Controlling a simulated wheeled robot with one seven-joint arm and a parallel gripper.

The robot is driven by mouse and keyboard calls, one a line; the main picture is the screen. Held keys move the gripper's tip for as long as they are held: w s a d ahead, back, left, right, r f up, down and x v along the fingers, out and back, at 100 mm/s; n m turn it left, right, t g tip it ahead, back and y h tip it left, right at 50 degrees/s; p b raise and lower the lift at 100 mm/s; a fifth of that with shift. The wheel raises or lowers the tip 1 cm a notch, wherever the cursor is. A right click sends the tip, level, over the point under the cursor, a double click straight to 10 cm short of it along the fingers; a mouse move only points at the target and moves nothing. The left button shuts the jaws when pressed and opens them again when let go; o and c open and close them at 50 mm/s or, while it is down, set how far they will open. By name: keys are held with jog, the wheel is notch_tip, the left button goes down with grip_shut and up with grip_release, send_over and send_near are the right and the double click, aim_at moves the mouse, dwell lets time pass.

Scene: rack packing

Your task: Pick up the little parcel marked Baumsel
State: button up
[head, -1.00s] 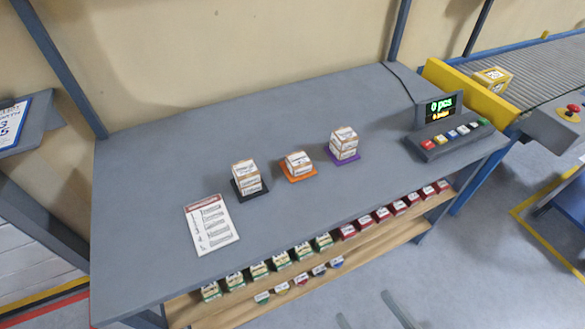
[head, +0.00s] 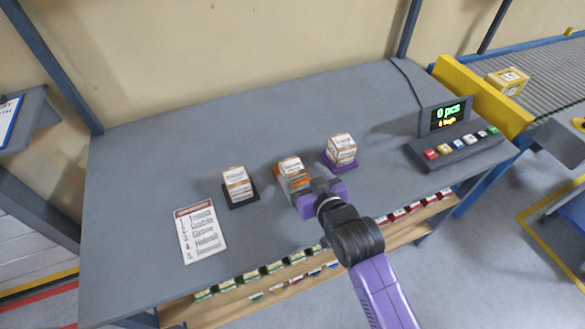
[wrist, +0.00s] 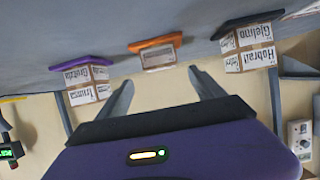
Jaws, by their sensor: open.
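A single small brown-and-white parcel (head: 291,168) sits on the orange pad (head: 298,183) in the middle of the bench; its label is too blurred to read, and I cannot read Baumsel on any parcel. My gripper (head: 304,172) is open beside the orange pad, at its near right side. In the wrist view, upside down, the small parcel (wrist: 158,58) shows beyond and between the open fingertips (wrist: 160,78), apparently not held. Two-parcel stacks stand either side: one (head: 236,184) on a black pad, one (head: 341,147) on a purple pad.
A printed list (head: 202,230) lies flat at the left. A button panel (head: 459,146) with a display stands at the right, before a yellow-edged conveyor (head: 545,75). Small boxes line the shelf below the front edge. The bench behind the parcels is clear.

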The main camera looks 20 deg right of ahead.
aim_at(294, 168)
jog(key=shift+f+x, duration=0.15)
jog(key=shift+x, duration=1.6)
jog(key=shift+f+x, duration=0.15)
jog(key=shift+x, duration=1.6)
jog(key=shift+s+a, duration=0.15)
jog(key=shift+a, duration=0.05)
jog(key=c, duration=1.5)
jog(key=shift+r, duration=0.1)
